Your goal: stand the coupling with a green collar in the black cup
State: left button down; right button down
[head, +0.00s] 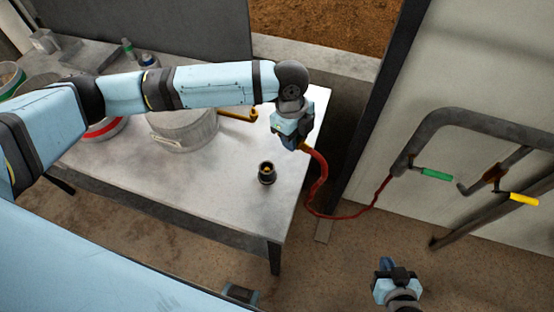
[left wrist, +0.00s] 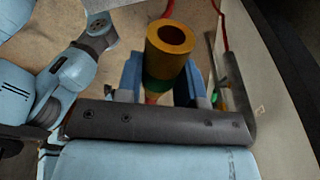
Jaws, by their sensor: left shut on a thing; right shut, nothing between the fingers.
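My left gripper (head: 292,138) is above the right part of the table, shut on the coupling. In the left wrist view the coupling (left wrist: 170,48) is a brass tube with its open end toward the camera. Its green collar (left wrist: 163,84) sits between the blue fingers. A red hose (head: 320,180) runs from the gripper to the wall pipes. The black cup (head: 267,179) stands upright on the table, with brass colour inside, below and left of the gripper in the head view and apart from it. My right gripper (head: 396,276) is shut and empty, over the floor.
The grey table (head: 215,185) is mostly clear around the cup. A round metal lidded pot (head: 180,125) and a brass-coloured bent piece (head: 240,116) are behind it. Wall pipes (head: 460,120) with a green handle (head: 436,174) and a yellow handle (head: 524,199) stand at right.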

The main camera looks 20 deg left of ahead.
dwell(0.8)
pick_arm(q)
jog(key=shift+w+a+r+n, duration=0.35)
jog(key=shift+a+n, duration=0.1)
jog(key=shift+n, duration=0.25)
jog(key=w+a+r+n+t, duration=0.1)
jog(key=w+a+r+n, duration=0.2)
jog(key=n, duration=0.7)
jog(key=w+a+r+n+t+y+p, duration=0.1)
jog(key=w+a+r+n, duration=0.3)
jog(key=a+r+n, duration=0.4)
jog(key=a+n, duration=0.2)
jog(key=n, duration=0.1)
jog(key=shift+w+t+y, duration=0.15)
jog(key=shift+t+y, duration=0.15)
jog(key=shift+d+f, duration=0.1)
